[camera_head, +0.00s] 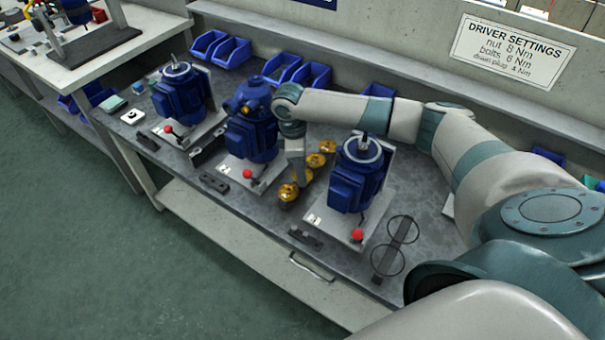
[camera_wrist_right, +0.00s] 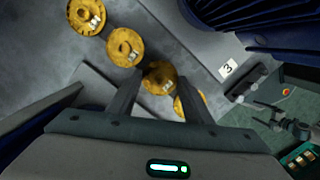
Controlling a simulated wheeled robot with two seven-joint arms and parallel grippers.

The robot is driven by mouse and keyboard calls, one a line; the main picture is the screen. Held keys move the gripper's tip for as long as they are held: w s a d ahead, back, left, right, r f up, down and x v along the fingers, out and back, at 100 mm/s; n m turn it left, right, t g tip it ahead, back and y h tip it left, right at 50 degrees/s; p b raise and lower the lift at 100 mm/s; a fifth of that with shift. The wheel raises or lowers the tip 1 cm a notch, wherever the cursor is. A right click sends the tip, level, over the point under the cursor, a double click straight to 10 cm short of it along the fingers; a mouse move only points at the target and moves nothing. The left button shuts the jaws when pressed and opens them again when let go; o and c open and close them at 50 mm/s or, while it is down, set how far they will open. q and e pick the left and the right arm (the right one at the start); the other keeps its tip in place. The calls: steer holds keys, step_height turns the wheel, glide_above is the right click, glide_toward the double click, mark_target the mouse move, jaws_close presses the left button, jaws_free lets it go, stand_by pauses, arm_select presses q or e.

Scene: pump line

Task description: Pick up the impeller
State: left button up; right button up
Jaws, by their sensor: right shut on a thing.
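Several brass-yellow impellers lie in a row on the workbench between two blue pumps. In the head view the front one (camera_head: 288,192) and the back one (camera_head: 327,147) show clearly. In the right wrist view two impellers (camera_wrist_right: 125,46) (camera_wrist_right: 87,15) lie clear of the fingers. My right gripper (camera_wrist_right: 160,85) points down at the row and is shut on one impeller (camera_wrist_right: 160,77), which sits between its fingertips. Another impeller (camera_wrist_right: 190,103) is partly hidden by a finger. I cannot tell whether the held impeller is off its support. My left gripper is not in view.
A blue pump (camera_head: 357,175) with a red knob stands close right of the row, another pump (camera_head: 250,120) close left, and a third (camera_head: 180,92) farther left. Blue bins (camera_head: 282,67) line the back. A dark two-ring fixture (camera_head: 396,247) lies at front right.

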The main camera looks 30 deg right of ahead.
steer(key=shift+r, duration=0.45)
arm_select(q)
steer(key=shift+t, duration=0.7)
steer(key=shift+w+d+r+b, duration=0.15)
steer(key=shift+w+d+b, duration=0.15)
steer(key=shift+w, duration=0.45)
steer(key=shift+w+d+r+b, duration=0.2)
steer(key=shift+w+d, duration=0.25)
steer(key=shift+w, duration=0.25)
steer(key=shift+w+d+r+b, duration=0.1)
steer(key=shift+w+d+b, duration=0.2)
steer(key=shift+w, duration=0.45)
arm_select(e)
step_height(320, 180, up, 9)
steer(key=shift+r, duration=0.1)
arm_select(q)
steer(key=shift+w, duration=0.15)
arm_select(e)
steer(key=s+a+r+m, duration=0.3)
steer(key=s+a+m, duration=0.2)
steer(key=a, duration=0.3)
steer(key=s+a+r+m+y, duration=0.1)
steer(key=s+a+r+m, duration=0.2)
steer(key=s+a+m, duration=0.3)
steer(key=shift+s+a+r+g, duration=0.3)
steer(key=shift+s+a, duration=0.65)
steer(key=shift+s, duration=0.25)
